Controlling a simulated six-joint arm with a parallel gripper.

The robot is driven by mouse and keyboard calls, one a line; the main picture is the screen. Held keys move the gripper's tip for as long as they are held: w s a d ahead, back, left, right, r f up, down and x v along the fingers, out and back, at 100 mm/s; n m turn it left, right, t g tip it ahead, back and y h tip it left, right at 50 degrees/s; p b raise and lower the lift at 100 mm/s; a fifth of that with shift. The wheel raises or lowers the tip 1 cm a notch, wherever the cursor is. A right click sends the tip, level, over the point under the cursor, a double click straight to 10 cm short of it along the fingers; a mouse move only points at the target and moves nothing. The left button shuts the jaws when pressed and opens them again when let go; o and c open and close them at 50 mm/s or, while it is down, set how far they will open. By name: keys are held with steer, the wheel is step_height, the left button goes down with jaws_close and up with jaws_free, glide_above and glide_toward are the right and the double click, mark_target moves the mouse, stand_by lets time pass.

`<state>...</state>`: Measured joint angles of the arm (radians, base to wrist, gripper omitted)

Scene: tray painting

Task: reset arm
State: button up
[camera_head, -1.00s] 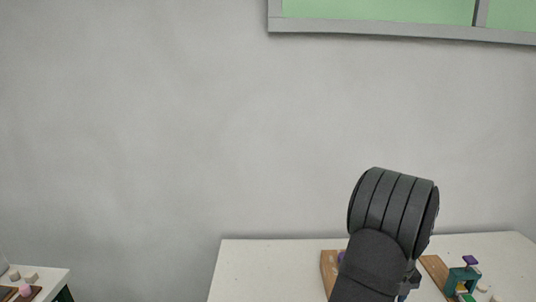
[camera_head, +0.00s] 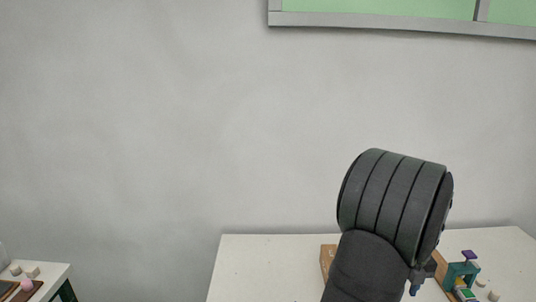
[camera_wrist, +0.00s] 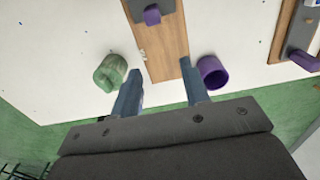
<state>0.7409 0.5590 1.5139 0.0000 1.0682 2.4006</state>
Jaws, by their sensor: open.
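My gripper (camera_wrist: 163,80) shows in the wrist view with its two blue-grey fingers apart and nothing between them. It hangs above the white table (camera_wrist: 60,65), over the end of a wooden board (camera_wrist: 160,50). In the head view my dark arm rises in front of the white table (camera_head: 260,265) and hides much of the board (camera_head: 327,258); the gripper's fingers are not clear there.
A green cup-like object (camera_wrist: 111,73) lies left of the fingers and a purple cup (camera_wrist: 212,72) right of them. A purple block (camera_wrist: 152,15) sits on the board. A teal stand (camera_head: 462,273) is at the right. A side table (camera_head: 55,270) stands far left.

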step_height(320, 180, up, 7)
steer(key=n, duration=1.3)
steer(key=shift+r, duration=0.2)
steer(key=shift+o, duration=0.5)
stand_by(1.0)
